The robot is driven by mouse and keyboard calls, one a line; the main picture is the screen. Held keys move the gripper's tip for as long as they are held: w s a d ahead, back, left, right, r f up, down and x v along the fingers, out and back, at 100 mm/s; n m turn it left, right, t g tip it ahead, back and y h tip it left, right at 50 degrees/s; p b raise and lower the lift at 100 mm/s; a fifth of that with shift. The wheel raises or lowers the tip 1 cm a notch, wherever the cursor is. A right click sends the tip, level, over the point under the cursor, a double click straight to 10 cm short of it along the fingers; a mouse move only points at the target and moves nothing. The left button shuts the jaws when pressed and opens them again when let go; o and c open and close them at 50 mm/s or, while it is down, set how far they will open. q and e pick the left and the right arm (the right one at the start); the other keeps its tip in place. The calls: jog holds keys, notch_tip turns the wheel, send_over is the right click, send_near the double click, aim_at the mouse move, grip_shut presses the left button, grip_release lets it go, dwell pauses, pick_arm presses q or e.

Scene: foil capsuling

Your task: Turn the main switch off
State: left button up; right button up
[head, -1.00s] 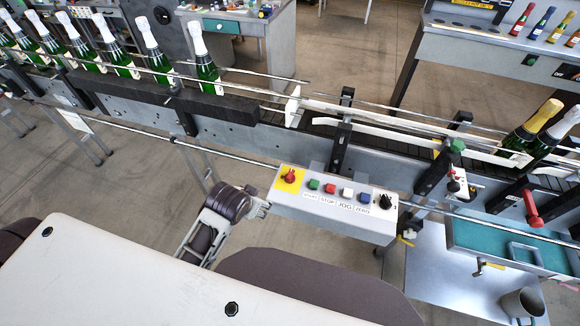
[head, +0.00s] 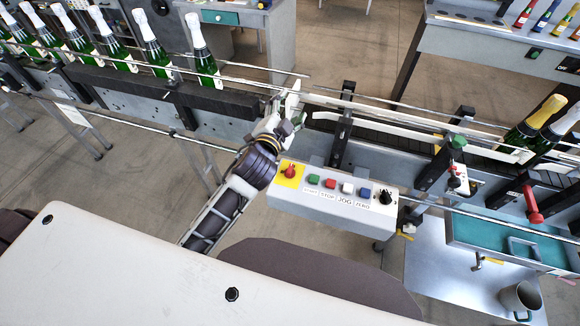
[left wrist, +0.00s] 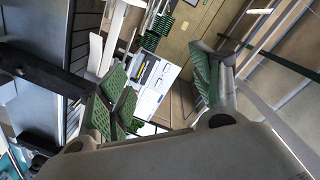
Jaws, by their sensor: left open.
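The main switch, which I take to be the red knob on a yellow plate (head: 290,171), sits at the left end of the white control box in the head view. I cannot tell which way its handle is turned. My left gripper (head: 286,112) is just behind and above the box's left end, in front of the conveyor rail, apart from the red knob. In the left wrist view its two green-padded fingers (left wrist: 160,90) are spread with nothing between them. The red knob does not show clearly there. My right gripper is in neither view.
The control box (head: 325,203) also bears green, red, white and blue buttons and a black knob (head: 386,196). Behind it runs the conveyor with several green bottles (head: 205,62) at left. A tray (head: 510,245) and a metal mug (head: 520,299) are at right.

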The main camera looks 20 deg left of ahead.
pick_arm(q)
jog(key=d+r+m+t+h, duration=0.2)
jog(key=d+r+m+h, duration=1.05)
jog(key=m, duration=0.25)
jog(key=s+d+f+m+g+h, duration=0.2)
jog(key=s+d+m+g+h, duration=0.15)
jog(key=d+m+g, duration=0.55)
jog(key=s+d+f+m+g+h, duration=0.1)
jog(key=s+d+m+g+h, duration=0.3)
jog(key=m+g, duration=0.5)
jog(key=a+f+m+g+y, duration=0.1)
jog(key=a+f+m+y, duration=0.2)
jog(key=f+m+y, duration=0.4)
jog(key=a+f+m+g+y, duration=0.1)
jog(key=a+f+m+y, duration=0.25)
jog(key=f, duration=0.55)
jog(key=w+a+f+y, duration=0.1)
jog(key=a+y, duration=0.2)
jog(key=a, duration=0.3)
jog(key=w+a+f+y, duration=0.1)
jog(key=w+a+y, duration=0.1)
jog(key=a, duration=0.4)
jog(key=w+a+f+m+t+y, duration=0.1)
jog(key=w+a+y, duration=0.1)
jog(key=a+y, duration=0.3)
jog(key=shift+w+a+f, duration=0.15)
jog(key=shift+w+a, duration=0.1)
jog(key=shift+a, duration=0.15)
